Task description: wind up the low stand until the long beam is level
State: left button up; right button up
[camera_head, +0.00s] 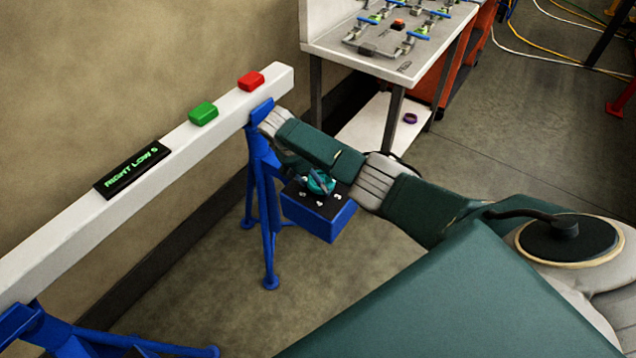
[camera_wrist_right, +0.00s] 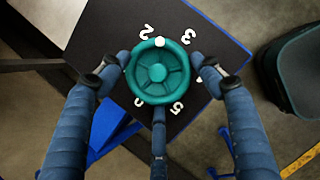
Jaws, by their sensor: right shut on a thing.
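The long white beam (camera_head: 70,240) slopes across the head view on blue stands. Its black display (camera_head: 132,169) reads "RIGHT LOW 5" in green. The right stand (camera_head: 265,200) carries a blue box (camera_head: 322,219) with a black numbered face. A teal handwheel (camera_wrist_right: 160,75) sits on that face. My right gripper (camera_wrist_right: 160,62) is shut on the handwheel, with fingers at both sides and one below. A white mark (camera_wrist_right: 160,41) on the wheel rim lies between the 2 and the 3. My left gripper is out of view.
A green block (camera_head: 203,113) and a red block (camera_head: 250,81) sit on the beam. Another blue stand (camera_head: 50,335) is at the lower left. A white workbench (camera_head: 440,45) with fittings stands behind my right arm. Cables lie on the floor at the upper right.

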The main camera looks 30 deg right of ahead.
jog(key=m+g+b, duration=0.1)
jog(key=m+b, duration=0.1)
jog(key=b, duration=0.1)
jog(key=f+m+b, duration=0.1)
jog(key=m+b, duration=0.1)
jog(key=b, duration=0.1)
jog(key=shift+w+m+g+y, duration=0.1)
jog(key=shift+m+g+y, duration=0.2)
jog(key=shift+g+y, duration=0.1)
jog(key=shift+r+m+g+b, duration=0.25)
jog(key=shift+m+b, duration=0.35)
jog(key=shift+b, duration=0.4)
jog(key=o, duration=1.2)
jog(key=shift+w+d, duration=0.1)
jog(key=shift+w, duration=0.1)
jog(key=shift+w+r, duration=0.1)
jog(key=shift+r, duration=0.35)
jog(key=v, duration=1.1)
